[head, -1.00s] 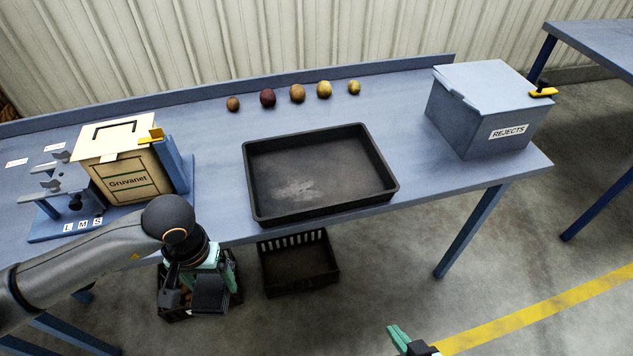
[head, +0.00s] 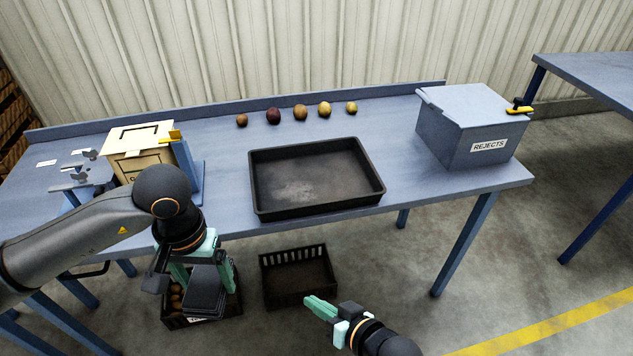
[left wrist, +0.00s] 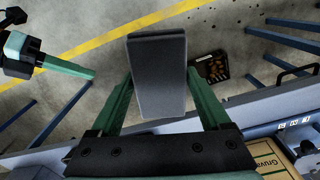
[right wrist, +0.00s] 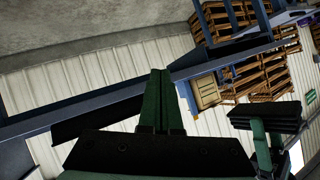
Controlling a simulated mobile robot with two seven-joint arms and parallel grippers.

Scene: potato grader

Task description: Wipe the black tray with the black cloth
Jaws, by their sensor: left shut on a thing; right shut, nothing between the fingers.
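The black tray (head: 262,205) lies on the blue table, empty, with a faint pale smudge (head: 298,190) on its floor. My left gripper (head: 203,272) is shut on the black cloth (head: 206,296), a folded dark pad, held in front of the table edge, left of the tray and apart from it. The cloth also shows between the fingers in the left wrist view (left wrist: 158,80). My right gripper (head: 312,304) is shut and empty, in front of the table and below the tray's front edge. Its closed fingers show in the right wrist view (right wrist: 158,100).
Several potatoes (head: 300,113) stand in a row behind the tray. Black crates stand on the floor below, one empty (head: 290,290), one holding potatoes (head: 176,298). Table around the tray is clear.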

